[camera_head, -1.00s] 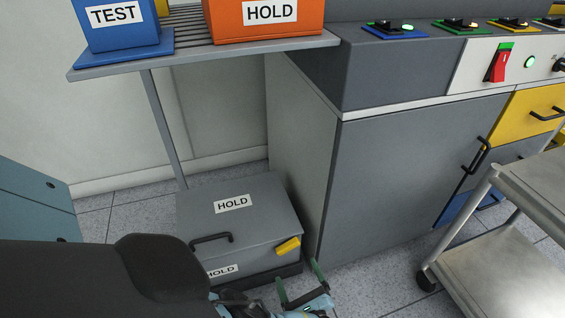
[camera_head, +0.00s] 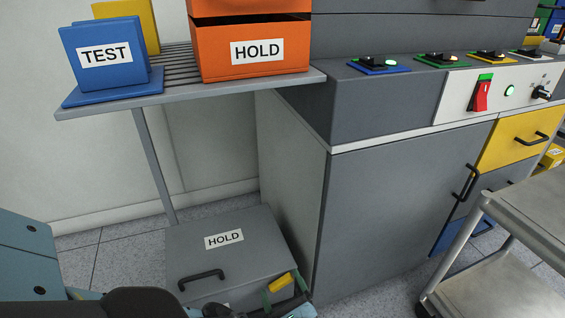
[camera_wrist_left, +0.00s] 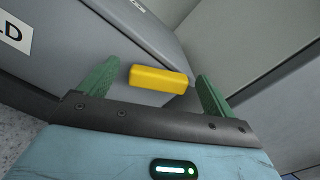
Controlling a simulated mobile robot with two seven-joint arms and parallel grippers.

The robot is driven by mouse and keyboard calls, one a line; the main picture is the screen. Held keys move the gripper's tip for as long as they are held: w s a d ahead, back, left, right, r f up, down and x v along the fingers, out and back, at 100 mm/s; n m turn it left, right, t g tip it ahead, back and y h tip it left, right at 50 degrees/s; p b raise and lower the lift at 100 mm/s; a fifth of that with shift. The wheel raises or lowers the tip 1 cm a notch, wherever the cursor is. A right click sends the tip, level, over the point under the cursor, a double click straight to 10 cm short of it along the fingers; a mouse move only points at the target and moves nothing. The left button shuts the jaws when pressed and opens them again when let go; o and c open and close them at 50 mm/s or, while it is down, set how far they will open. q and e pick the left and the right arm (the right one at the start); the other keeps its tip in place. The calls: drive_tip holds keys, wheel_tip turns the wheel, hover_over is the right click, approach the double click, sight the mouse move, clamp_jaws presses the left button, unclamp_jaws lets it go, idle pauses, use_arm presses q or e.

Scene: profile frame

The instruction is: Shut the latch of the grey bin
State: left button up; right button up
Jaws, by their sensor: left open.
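The grey bin (camera_head: 240,266) stands on the floor at lower left of the head view, its lid down, with a black handle and a HOLD label. Its yellow latch (camera_head: 281,283) is a short bar at the front right, slightly tilted in the head view. My left gripper (camera_head: 284,291) is open at the latch. In the left wrist view the latch (camera_wrist_left: 158,79) lies crosswise between the two green fingertips (camera_wrist_left: 154,80), with small gaps in the picture at both ends; contact cannot be told. The bin's lower front is hidden by my arm. My right gripper is out of view.
The grey cabinet (camera_head: 375,225) stands close on the bin's right. A metal shelf (camera_head: 200,90) with a blue TEST bin (camera_head: 110,60) and an orange HOLD bin (camera_head: 250,55) is above. A metal cart (camera_head: 510,255) stands at the right.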

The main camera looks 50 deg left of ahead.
use_arm(q)
drive_tip(key=shift+c, duration=0.3)
drive_tip(key=c, duration=0.9)
